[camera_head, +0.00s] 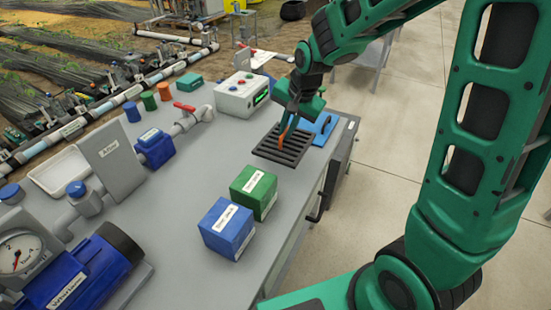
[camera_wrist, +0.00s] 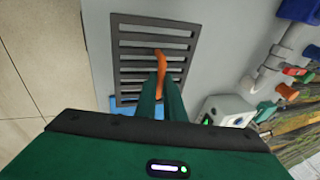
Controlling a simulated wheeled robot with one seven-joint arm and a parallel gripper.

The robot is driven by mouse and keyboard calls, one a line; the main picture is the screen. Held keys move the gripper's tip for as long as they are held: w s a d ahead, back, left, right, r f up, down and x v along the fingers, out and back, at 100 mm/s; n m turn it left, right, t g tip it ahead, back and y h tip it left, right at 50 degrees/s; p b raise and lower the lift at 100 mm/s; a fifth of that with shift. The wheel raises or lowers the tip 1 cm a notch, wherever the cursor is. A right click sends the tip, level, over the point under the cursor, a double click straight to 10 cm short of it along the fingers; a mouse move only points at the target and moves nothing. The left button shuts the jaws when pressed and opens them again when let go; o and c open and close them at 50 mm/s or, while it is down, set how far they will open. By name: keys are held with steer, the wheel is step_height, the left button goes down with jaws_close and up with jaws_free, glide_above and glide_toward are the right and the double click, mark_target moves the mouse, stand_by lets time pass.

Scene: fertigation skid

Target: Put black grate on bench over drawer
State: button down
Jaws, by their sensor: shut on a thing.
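The black grate (camera_head: 297,145) lies flat on or just above the grey bench top, near its right edge; whether it touches the bench is hard to tell. It has an orange upright handle (camera_wrist: 161,62). My gripper (camera_head: 290,122) is above the grate with its fingers closed on that handle. In the wrist view the grate (camera_wrist: 122,70) shows slatted in front of my gripper (camera_wrist: 161,85). The grey bench (camera_head: 205,172) runs along under it. A dark drawer front with a handle (camera_head: 316,208) shows on the bench's right side.
A blue flat piece (camera_head: 322,128) lies just behind the grate. A green box (camera_head: 253,192) and a blue box (camera_head: 227,228) stand in front of it. A white control box (camera_head: 241,94) stands behind left. Pipes and a pump (camera_head: 88,272) line the left side.

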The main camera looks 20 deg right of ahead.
mark_target(289, 144)
steer(key=shift+d+f, duration=0.15)
steer(key=shift+f, duration=3.4)
steer(key=c, duration=1.9)
jaws_free()
steer(key=shift+f, duration=0.1)
steer(key=shift+o, duration=0.2)
steer(key=v, duration=1.2)
steer(key=s+d+n+g, duration=0.1)
steer(key=s+d, duration=0.4)
steer(key=s, duration=0.4)
steer(key=s+d+r+n+g, duration=0.1)
steer(key=s+d, duration=0.4)
steer(key=s, duration=0.4)
steer(key=s+d+g+h, duration=0.1)
steer(key=s+d, duration=0.5)
steer(key=s, duration=0.3)
steer(key=shift+s+r+n+g, duration=0.35)
steer(key=shift+n+g, duration=0.05)
